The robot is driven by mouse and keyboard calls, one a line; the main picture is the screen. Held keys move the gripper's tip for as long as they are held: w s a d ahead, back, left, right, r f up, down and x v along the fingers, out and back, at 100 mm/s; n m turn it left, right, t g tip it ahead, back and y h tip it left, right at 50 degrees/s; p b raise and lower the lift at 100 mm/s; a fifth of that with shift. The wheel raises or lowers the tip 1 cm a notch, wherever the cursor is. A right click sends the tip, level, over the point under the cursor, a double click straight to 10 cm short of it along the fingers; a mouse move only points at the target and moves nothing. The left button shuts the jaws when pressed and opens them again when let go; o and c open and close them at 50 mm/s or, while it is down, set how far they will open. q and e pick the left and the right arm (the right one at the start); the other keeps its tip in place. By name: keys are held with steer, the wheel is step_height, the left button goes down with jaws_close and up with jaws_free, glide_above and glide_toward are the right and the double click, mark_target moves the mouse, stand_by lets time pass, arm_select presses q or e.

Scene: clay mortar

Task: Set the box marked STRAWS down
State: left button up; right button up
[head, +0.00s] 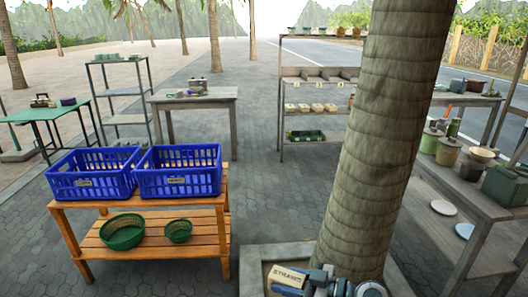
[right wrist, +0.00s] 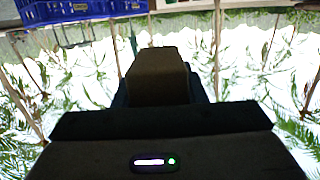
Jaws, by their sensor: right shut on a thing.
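The box marked STRAWS (head: 286,274) is small and cream-coloured, at the bottom edge of the head view. My right gripper (head: 302,283) is shut on it, in front of the tree trunk's foot. In the right wrist view the box (right wrist: 158,78) shows as a dark brown block in the jaws, its label out of sight. From the head view I cannot tell how high the box is held. My left gripper is not in view.
Two blue crates (head: 92,184) (head: 179,183) stand on a wooden bench (head: 165,243), with two green baskets (head: 123,231) (head: 178,231) on its lower shelf. A thick trunk (head: 385,130) rises ahead. A grey table (head: 483,205) with pots is at right. Paving between is clear.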

steer(key=d+f+m+t+h, duration=0.1)
steer(key=m+t, duration=0.1)
steer(key=s+d+f+m+t+h, duration=0.1)
steer(key=f+m+t+h, duration=0.1)
steer(key=shift+d+f+t, duration=0.15)
steer(key=shift+d+t, duration=0.05)
steer(key=shift+t, duration=0.1)
steer(key=s+d+r+m+t+h, duration=0.1)
steer(key=s+d+m+t+h, duration=0.1)
steer(key=s+d+m+h, duration=0.2)
steer(key=s+d+r+m+t+h, duration=0.1)
steer(key=s+d+m+t+h, duration=0.2)
steer(key=d+h, duration=0.4)
steer(key=shift+s+d+m+h, duration=0.4)
steer(key=shift+s+d+m, duration=0.2)
steer(key=shift+m, duration=0.5)
steer(key=shift+d+f, duration=0.1)
